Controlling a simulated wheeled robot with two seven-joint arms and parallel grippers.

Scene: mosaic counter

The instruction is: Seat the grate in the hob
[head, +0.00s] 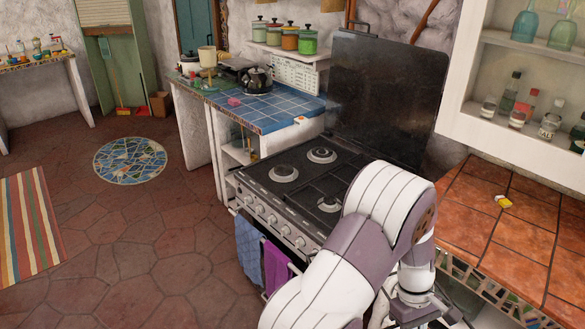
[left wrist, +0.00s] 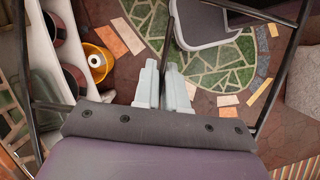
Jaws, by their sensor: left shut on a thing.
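The grate shows in the left wrist view as thin dark bars, a middle bar (left wrist: 171,32) and side bars reaching past the frame's edges. My left gripper (left wrist: 172,68) is shut on the middle bar, its pale fingers close together. The grate is above the floor, off the hob. In the head view the black hob (head: 262,182) has its lid raised behind it. Its left burners (head: 322,155) and (head: 284,173) are bare, while dark bars appear around the right front burner (head: 329,204). My white arm covers the hob's right front. I see no right gripper.
A terracotta-tiled counter (head: 475,215) stands right of the stove, with a small yellow item (head: 503,201) on it. A blue-tiled counter (head: 265,118) with a kettle (head: 256,79) is to the left. Blue (head: 249,250) and purple (head: 275,268) towels hang in front of the stove.

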